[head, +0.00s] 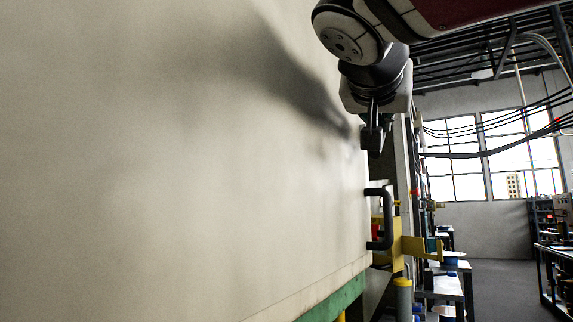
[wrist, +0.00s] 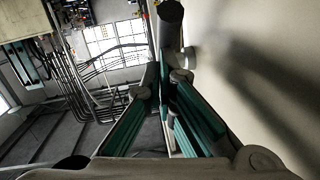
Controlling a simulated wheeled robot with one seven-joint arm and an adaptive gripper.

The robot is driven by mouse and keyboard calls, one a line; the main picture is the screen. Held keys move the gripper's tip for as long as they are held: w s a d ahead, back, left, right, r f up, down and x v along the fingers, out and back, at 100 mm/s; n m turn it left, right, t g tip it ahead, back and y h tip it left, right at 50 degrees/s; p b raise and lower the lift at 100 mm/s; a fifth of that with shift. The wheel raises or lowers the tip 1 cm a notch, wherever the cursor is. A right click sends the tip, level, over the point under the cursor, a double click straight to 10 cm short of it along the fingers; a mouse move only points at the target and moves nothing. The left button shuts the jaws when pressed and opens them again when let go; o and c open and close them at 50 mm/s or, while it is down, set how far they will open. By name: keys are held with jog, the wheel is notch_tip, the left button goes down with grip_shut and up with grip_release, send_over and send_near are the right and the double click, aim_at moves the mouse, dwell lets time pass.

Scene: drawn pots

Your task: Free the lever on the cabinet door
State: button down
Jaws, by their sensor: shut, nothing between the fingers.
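The cabinet door is the broad cream panel (head: 180,170) filling the left of the head view; it also shows on the right of the wrist view (wrist: 275,50). The lever is a black bent handle (head: 388,222) at the door's right edge, low down. A dark rounded bar end (wrist: 170,12), probably the lever, shows at the top of the wrist view. My gripper (head: 373,147) points down above the lever, apart from it, close to the door face. Its fingers (wrist: 163,72) are shut and empty. I cannot tell whether the lever is latched.
Yellow parts (head: 413,247) and a grey post with a yellow top (head: 403,297) stand beyond the door's edge. A green strip (head: 335,298) runs under the door. Workbenches stand further back at the right, with open floor (head: 505,285) between them.

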jog(key=shift+w+d+f+t+h+b, duration=0.1)
jog(key=shift+f+t+h+b, duration=0.35)
jog(key=shift+b, duration=1.3)
jog(key=shift+w+d+f+t+h+b, duration=0.15)
jog(key=shift+f+t+b, duration=0.5)
jog(key=shift+b, duration=1.05)
jog(key=shift+w+d+f+b, duration=0.15)
jog(key=shift+w+f+b, duration=0.3)
jog(key=shift+b, duration=0.95)
jog(key=shift+w+d+f+b, duration=0.1)
jog(key=shift+f+b, duration=0.5)
jog(key=shift+b, duration=0.8)
jog(key=shift+w+f, duration=0.1)
jog(key=shift+d, duration=0.1)
